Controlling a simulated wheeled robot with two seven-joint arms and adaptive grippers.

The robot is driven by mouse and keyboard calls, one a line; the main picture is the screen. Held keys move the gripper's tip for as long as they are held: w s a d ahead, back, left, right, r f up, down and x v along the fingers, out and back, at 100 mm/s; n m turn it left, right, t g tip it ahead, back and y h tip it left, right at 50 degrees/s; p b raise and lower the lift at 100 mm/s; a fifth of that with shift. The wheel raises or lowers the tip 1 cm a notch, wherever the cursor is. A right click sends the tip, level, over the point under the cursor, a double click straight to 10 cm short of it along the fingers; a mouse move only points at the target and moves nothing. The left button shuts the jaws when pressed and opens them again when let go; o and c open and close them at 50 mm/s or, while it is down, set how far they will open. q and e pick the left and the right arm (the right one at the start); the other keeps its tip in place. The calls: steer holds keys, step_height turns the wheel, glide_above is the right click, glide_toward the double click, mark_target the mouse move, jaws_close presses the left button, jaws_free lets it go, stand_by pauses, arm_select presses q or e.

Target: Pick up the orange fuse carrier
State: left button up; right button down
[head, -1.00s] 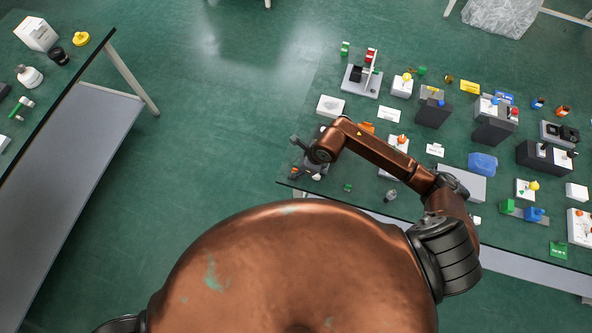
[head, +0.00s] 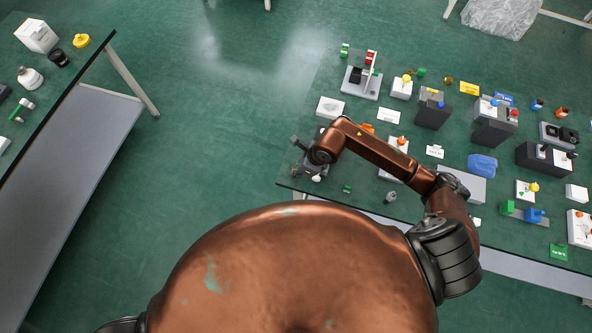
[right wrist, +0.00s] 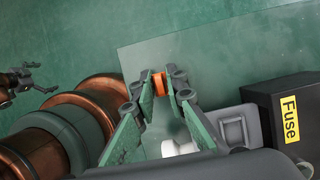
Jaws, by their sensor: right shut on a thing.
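The orange fuse carrier (right wrist: 159,84) is between the fingertips of my right gripper (right wrist: 160,88) in the right wrist view. The green-padded fingers are shut on it from both sides. In the head view my right gripper (head: 308,168) is over the near left corner of the right-hand table, and the carrier cannot be made out there. Far left in the right wrist view, what looks like my left gripper (right wrist: 24,80) shows small and dark; its jaw state is unclear.
A dark block with a yellow "Fuse" label (right wrist: 290,118) and a grey socket-like part (right wrist: 234,128) stand right of the fingers. A white rounded thing (right wrist: 180,148) lies below them. The table (head: 310,130) holds many devices to the right; open floor lies left.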

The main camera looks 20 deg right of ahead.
step_height(320, 180, up, 2)
steer(key=shift+r, duration=0.15)
steer(key=s+a+r, duration=0.8)
steer(key=a+r, duration=0.2)
steer(key=a, duration=0.1)
steer(key=shift+s, duration=0.35)
stand_by(0.6)
